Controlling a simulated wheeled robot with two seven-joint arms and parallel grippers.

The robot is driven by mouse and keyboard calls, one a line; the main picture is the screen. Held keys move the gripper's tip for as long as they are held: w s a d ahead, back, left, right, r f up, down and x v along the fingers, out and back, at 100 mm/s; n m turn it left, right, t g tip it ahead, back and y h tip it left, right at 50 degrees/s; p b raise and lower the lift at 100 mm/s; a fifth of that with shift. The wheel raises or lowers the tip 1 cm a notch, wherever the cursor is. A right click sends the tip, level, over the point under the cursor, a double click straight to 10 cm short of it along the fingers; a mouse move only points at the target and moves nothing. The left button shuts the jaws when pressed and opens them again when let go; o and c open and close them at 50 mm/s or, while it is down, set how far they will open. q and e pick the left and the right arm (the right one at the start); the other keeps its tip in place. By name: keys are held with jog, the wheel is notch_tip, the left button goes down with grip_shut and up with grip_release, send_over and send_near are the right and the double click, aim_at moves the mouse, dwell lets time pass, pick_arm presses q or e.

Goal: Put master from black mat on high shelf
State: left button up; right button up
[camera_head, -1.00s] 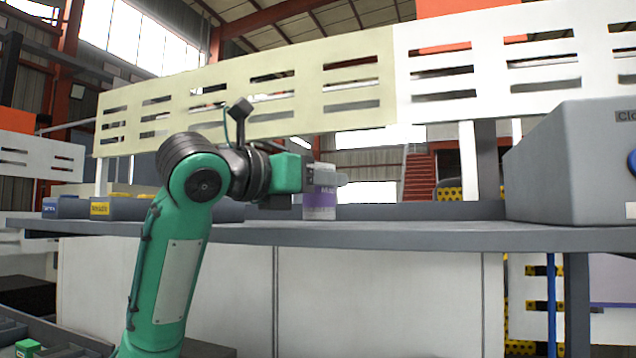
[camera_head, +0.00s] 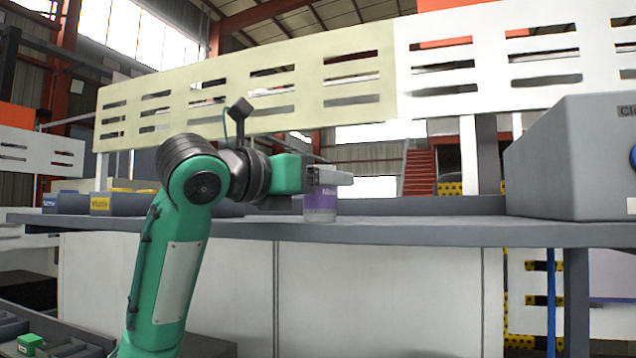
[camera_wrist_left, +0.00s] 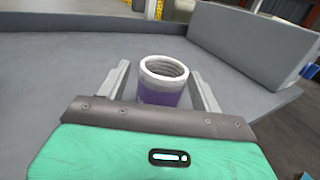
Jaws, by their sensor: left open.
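The master is most likely the white and purple cylinder (camera_head: 320,205), standing upright on the grey high shelf (camera_head: 420,233). In the wrist view the cylinder (camera_wrist_left: 162,88) shows its open white ringed top and purple side. My left gripper (camera_head: 335,177) is at the cylinder's upper part, and a finger hides its top in the head view. In the wrist view its two fingers are spread on either side of the cylinder, with a gap showing on each side. The black mat is not seen. My right gripper is not in view.
A large grey box (camera_head: 570,160) stands on the shelf at the right. Small blue and yellow-labelled bins (camera_head: 110,203) stand at the left. A slotted panel (camera_head: 250,90) spans behind and above. The shelf between cylinder and grey box is clear.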

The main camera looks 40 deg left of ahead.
pick_arm(q)
jog(key=shift+s+a+f+b, duration=0.1)
jog(key=shift+s+b, duration=0.2)
jog(key=shift+s, duration=0.15)
jog(key=b+v, duration=0.5)
jog(key=v, duration=0.6)
jog(key=shift+a, duration=0.1)
